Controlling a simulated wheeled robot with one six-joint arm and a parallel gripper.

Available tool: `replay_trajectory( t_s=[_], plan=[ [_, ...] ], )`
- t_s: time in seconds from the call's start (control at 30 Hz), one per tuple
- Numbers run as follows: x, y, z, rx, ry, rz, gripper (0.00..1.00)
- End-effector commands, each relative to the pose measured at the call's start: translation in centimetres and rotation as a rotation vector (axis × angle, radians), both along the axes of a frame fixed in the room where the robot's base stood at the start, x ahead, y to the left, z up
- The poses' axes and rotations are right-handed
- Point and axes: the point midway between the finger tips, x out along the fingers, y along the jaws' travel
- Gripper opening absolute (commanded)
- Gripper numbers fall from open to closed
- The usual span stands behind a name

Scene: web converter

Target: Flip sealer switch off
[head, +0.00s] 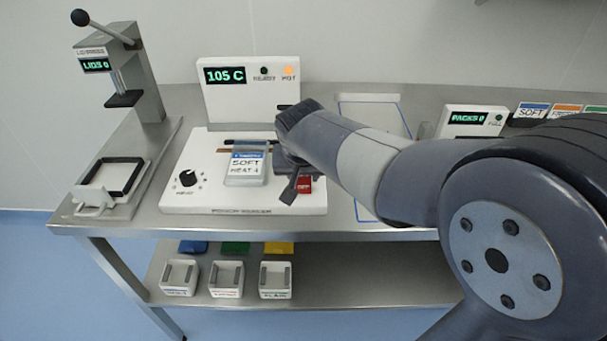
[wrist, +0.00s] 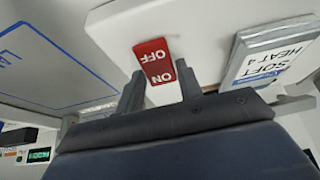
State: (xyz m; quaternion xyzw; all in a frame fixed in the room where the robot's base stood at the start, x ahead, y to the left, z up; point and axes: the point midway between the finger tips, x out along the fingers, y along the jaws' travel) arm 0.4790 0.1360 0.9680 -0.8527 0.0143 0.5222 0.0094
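The sealer (head: 240,207) is a white machine on the steel bench; its display (head: 225,76) reads 105 C. The orange HOT lamp is lit and the READY lamp is dark. Its red switch (head: 305,185) is at the front right, partly hidden by my gripper (head: 291,187). In the wrist view the red switch (wrist: 153,60) shows OFF at its far end and ON at the end nearer my gripper (wrist: 160,86). My fingers are apart and empty, with the ON end close to the gap between them. Contact and which end is pressed in cannot be told.
A pouch marked SOFT HEAT 4 (head: 245,169) lies on the sealer beside my gripper. The heat knob (head: 187,179) is at the left. A lid press (head: 123,75) stands farther left. A blue-outlined area (head: 372,112) on the right is partly covered by my arm.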

Motion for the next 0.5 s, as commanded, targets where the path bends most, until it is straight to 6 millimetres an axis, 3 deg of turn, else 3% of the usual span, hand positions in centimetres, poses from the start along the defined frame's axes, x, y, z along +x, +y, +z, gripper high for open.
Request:
replay_trajectory(
  t_s=[0.2, 0.5],
  plan=[
    [-0.03, -0.01, -0.04, -0.001, 0.002, 0.0, 0.53],
    [-0.2, 0.0, 0.32, 0.0, 0.001, 0.0, 0.53]
  ],
)
